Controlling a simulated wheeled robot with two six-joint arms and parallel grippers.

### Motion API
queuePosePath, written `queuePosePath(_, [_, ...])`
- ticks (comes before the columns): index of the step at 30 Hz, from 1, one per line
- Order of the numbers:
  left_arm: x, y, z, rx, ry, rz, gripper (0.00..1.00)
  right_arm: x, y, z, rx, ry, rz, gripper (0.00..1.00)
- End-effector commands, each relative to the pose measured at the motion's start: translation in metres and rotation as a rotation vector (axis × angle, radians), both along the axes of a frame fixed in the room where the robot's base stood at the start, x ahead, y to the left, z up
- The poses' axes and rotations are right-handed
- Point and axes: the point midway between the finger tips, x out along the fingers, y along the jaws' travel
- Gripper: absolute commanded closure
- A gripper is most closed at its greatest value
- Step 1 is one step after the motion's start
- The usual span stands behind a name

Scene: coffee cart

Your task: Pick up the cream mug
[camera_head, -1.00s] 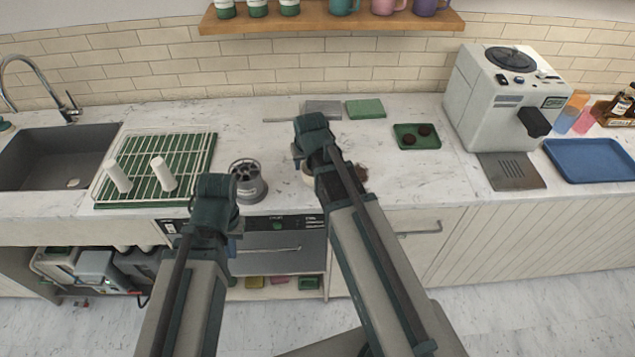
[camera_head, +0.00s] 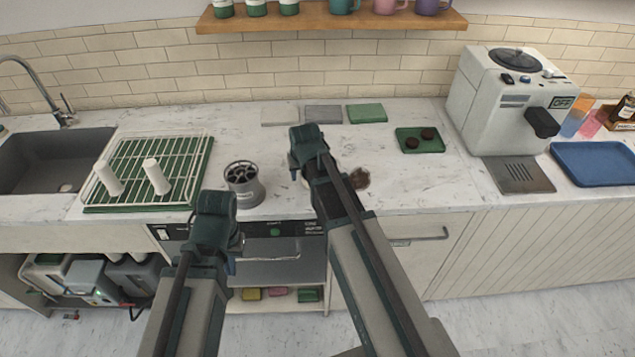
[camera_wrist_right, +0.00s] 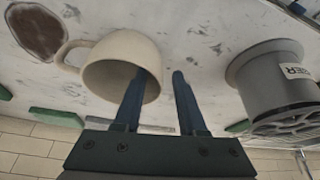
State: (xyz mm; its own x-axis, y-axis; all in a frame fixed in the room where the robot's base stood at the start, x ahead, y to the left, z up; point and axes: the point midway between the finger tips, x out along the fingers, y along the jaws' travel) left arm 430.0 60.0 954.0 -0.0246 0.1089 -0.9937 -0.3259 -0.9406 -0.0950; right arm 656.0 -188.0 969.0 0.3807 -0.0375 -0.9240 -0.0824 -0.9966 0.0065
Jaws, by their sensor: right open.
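The cream mug (camera_wrist_right: 110,58) lies in the left half of the right wrist view, its handle pointing left and its open mouth facing the camera. In the head view it is almost wholly hidden behind my right arm. My right gripper (camera_wrist_right: 158,80) is open at the mug. One finger overlaps the mug's mouth and appears to reach inside the rim; the other is outside, on the right. I cannot tell whether either touches. In the head view my left gripper (camera_head: 233,260) is low in front of the counter, away from the mug; its jaws are unclear.
A grey cylindrical holder (camera_head: 243,190) stands left of the mug; it shows close by in the wrist view (camera_wrist_right: 272,88). A brown stain (camera_wrist_right: 38,32) is near the mug's handle. A drying rack (camera_head: 125,200) is left; a green tray (camera_head: 433,147) and coffee machine (camera_head: 510,110) are right.

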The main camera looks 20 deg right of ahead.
Motion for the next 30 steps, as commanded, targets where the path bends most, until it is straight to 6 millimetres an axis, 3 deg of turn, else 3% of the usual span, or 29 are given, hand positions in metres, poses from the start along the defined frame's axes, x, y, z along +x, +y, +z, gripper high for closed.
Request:
queuePosePath(3, [0.0000, 0.0000, 0.0012, 0.000, 0.000, 0.000, 1.00, -0.0003, -0.0001, 0.0012, 0.000, 0.000, 0.000, 0.61])
queuePosePath(10, [0.0000, 0.0000, 0.0012, 0.000, 0.000, 0.000, 1.00, -0.0004, -0.0001, 0.0011, 0.000, 0.000, 0.000, 1.00])
queuePosePath(30, [0.0000, 0.0000, 0.0011, 0.000, 0.000, 0.000, 1.00, -0.0004, 0.0001, 0.0011, 0.000, 0.000, 0.000, 1.00])
